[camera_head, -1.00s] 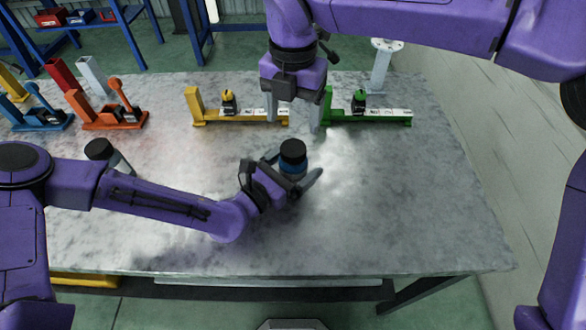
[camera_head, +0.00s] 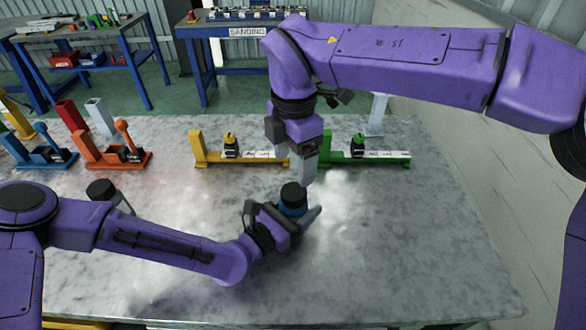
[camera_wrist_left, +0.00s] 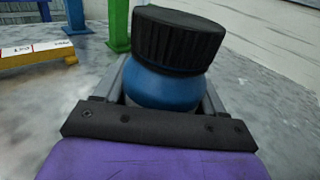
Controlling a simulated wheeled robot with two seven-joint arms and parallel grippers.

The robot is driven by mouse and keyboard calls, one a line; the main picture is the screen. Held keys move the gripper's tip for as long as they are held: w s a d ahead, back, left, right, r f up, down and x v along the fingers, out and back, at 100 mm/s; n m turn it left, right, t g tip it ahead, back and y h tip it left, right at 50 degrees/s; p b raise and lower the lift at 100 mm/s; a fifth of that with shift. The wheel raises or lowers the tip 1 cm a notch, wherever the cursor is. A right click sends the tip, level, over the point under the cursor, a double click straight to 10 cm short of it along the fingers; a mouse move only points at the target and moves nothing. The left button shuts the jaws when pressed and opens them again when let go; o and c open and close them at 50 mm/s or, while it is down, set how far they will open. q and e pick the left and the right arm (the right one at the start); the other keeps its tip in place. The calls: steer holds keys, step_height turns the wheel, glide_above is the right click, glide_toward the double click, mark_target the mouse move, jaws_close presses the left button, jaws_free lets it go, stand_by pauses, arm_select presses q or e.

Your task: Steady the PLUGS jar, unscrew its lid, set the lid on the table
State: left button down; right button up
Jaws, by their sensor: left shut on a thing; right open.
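The jar has a ribbed black lid (camera_head: 293,192) and a blue body (camera_head: 291,208). It stands upright on the grey table (camera_head: 400,250). In the left wrist view the lid (camera_wrist_left: 178,38) sits on the blue body (camera_wrist_left: 160,88); no label can be read. My left gripper (camera_head: 292,214) is shut around the jar's body, low near the tabletop. My right gripper (camera_head: 305,168) points down, open and empty, just behind and above the lid. Its fingers look apart from the lid.
A second black-lidded jar (camera_head: 101,189) stands at left, partly behind my left arm. Yellow (camera_head: 197,150) and green (camera_head: 327,150) fixtures line the back; orange (camera_head: 112,158) and blue (camera_head: 38,158) ones stand back left. The table's right side is clear.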

mark_target(294, 190)
steer(key=m, duration=0.6)
step_height(294, 190, down, 8)
steer(key=c, duration=1.1)
steer(key=n, duration=0.4)
steer(key=shift+n, duration=0.4)
steer(key=n, duration=2.1)
steer(key=shift+r, duration=0.1)
steer(key=n, duration=1.7)
